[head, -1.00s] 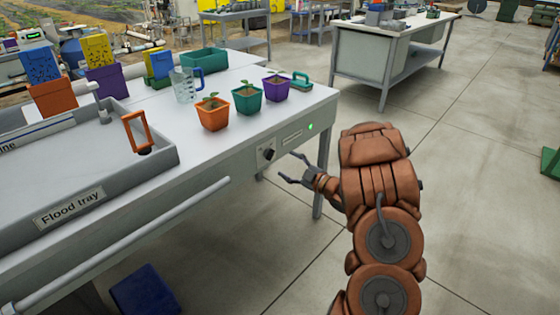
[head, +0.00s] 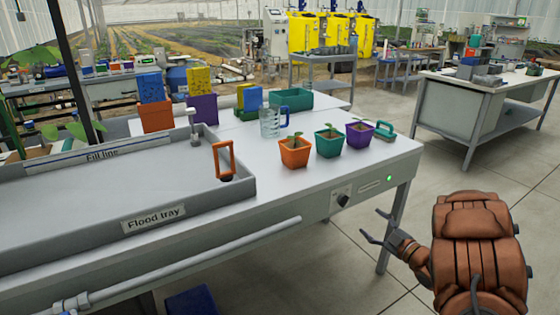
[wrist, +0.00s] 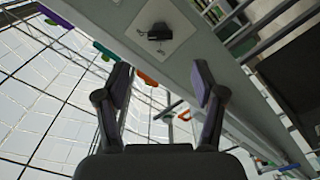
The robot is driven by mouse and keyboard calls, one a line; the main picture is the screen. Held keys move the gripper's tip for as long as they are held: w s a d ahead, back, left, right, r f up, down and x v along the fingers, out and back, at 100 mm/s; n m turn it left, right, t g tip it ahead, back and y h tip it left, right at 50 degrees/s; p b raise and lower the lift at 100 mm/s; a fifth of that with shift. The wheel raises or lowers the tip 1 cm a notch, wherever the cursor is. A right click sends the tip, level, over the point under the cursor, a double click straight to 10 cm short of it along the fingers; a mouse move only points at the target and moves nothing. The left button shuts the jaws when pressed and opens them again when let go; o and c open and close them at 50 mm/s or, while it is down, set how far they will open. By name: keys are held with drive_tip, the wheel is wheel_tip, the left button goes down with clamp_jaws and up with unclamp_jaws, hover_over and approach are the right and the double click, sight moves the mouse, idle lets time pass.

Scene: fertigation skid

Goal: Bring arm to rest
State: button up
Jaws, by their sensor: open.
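My gripper (head: 376,229) is open and empty in front of the bench's front side, at the right in the head view. My copper-coloured arm shows at the lower right. In the wrist view, my gripper (wrist: 165,95) has its two fingers apart with nothing between them. Beyond the fingers are the bench's front panel (wrist: 185,65) and a black knob (wrist: 158,33). The gripper appears apart from the bench in the head view.
The bench (head: 390,162) carries orange (head: 295,153), teal (head: 328,142) and purple (head: 359,134) seedling pots, a clear jug (head: 269,123) and the flood tray (head: 110,190). A second bench (head: 450,105) stands at the back right. Open floor lies between the benches.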

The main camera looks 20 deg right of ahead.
drive_tip(key=shift+w, duration=0.1)
wheel_tip(320, 180, up, 4)
drive_tip(key=d+m+g+h, duration=0.2)
drive_tip(key=m+g+h, duration=0.45)
drive_tip(key=h, duration=0.25)
drive_tip(key=s+a+r+m+g+y, duration=0.25)
drive_tip(key=s+a+g, duration=0.45)
drive_tip(key=s+a, duration=1.05)
drive_tip(key=s+a+r+m+g+y, duration=0.1)
drive_tip(key=s+a+m+g+y, duration=0.15)
drive_tip(key=s+a+g, duration=0.95)
drive_tip(key=s+a+r+t+p, duration=0.1)
drive_tip(key=s+r+t+p, duration=0.2)
drive_tip(key=r+p, duration=0.8)
drive_tip(key=s+a+r+t+p, duration=0.2)
drive_tip(key=s+r+t+p, duration=0.1)
drive_tip(key=r+p, duration=0.9)
drive_tip(key=shift+s+a+r, duration=0.25)
drive_tip(key=shift+s+r, duration=0.2)
